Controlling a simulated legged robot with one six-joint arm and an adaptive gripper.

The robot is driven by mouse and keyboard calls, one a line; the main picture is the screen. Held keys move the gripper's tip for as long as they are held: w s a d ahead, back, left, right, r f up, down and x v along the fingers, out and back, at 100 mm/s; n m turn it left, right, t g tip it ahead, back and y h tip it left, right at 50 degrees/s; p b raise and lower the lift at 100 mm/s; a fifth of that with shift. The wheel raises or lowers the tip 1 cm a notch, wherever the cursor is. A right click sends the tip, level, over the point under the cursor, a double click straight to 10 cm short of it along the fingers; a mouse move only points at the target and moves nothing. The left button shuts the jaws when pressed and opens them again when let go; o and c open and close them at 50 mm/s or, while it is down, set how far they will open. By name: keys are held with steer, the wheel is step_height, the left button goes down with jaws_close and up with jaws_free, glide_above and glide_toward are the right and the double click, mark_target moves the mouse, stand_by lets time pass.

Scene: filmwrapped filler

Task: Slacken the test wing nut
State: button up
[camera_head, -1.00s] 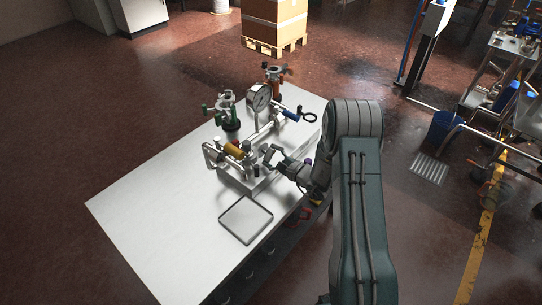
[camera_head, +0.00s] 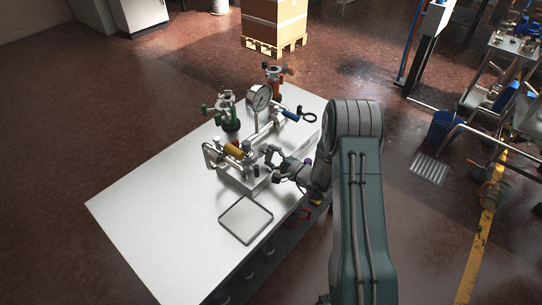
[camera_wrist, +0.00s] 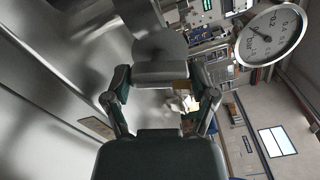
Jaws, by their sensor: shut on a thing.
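My gripper (camera_head: 270,155) is at the right side of the metal test rig on the bench. In the wrist view my gripper (camera_wrist: 161,77) has its two fingers on either side of a short grey metal piece (camera_wrist: 161,73), and it is shut on it. This piece seems to be the test wing nut, but its wings cannot be made out clearly. A grey rounded disc (camera_wrist: 160,43) shows just beyond it. In the head view the wing nut is too small and covered to tell apart from the fingers. A pressure gauge (camera_head: 259,97) stands on the rig.
The steel bench (camera_head: 150,205) carries a shallow tray (camera_head: 245,219) at the front and is bare on the left. The gauge (camera_wrist: 271,35) shows at upper right in the wrist view.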

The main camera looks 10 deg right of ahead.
steer(key=shift+s+f, duration=0.1)
steer(key=shift+f, duration=0.2)
steer(key=o, duration=1)
steer(key=shift+o, duration=0.2)
steer(key=shift+r, duration=0.1)
steer(key=v, duration=1.2)
